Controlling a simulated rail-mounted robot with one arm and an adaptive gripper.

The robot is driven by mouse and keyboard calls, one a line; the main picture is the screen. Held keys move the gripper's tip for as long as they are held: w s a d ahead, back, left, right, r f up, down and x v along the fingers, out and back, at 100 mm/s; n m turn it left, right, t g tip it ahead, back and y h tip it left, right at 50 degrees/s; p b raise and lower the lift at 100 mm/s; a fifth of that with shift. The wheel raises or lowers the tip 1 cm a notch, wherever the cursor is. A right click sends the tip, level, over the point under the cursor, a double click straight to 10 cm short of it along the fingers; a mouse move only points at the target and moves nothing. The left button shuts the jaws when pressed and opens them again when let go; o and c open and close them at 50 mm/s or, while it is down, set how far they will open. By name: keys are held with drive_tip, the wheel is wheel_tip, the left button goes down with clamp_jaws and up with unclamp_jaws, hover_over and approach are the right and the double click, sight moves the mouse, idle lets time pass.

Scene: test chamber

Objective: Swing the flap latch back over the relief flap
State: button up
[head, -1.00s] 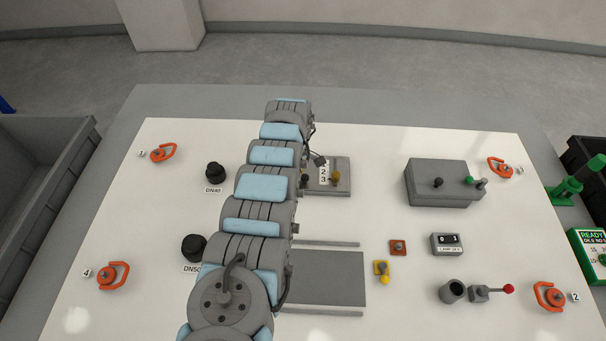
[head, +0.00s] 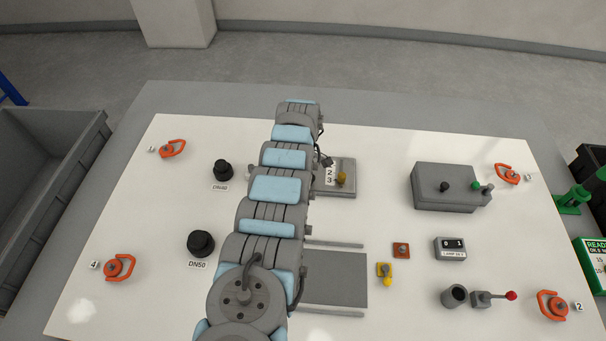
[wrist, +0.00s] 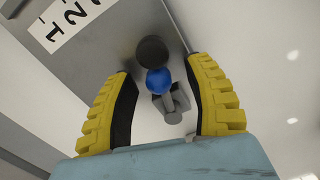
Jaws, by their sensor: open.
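In the wrist view my gripper (wrist: 160,72) is open, with one yellow-and-black finger on each side of a short grey lever (wrist: 169,103) tipped with a blue ball (wrist: 159,81). The lever looks like the flap latch; it sits on a small grey bracket (wrist: 173,116). I see no clear contact between the fingers and the ball. A dark round knob (wrist: 153,50) lies just beyond the ball, at the edge of a grey plate (wrist: 105,58). I cannot tell for certain which part is the relief flap. In the head view my arm hides the gripper and the latch.
A numbered grey block (head: 347,190) with a brownish-yellow knob (head: 341,179) stands right of my arm. Nearer are a dark grey panel (head: 337,280), a yellow fitting (head: 385,271) and a switch box (head: 450,248). Black knobs (head: 201,243) stand left. White board between them is bare.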

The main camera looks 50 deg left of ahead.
wheel_tip(320, 180, up, 12)
idle(1.3)
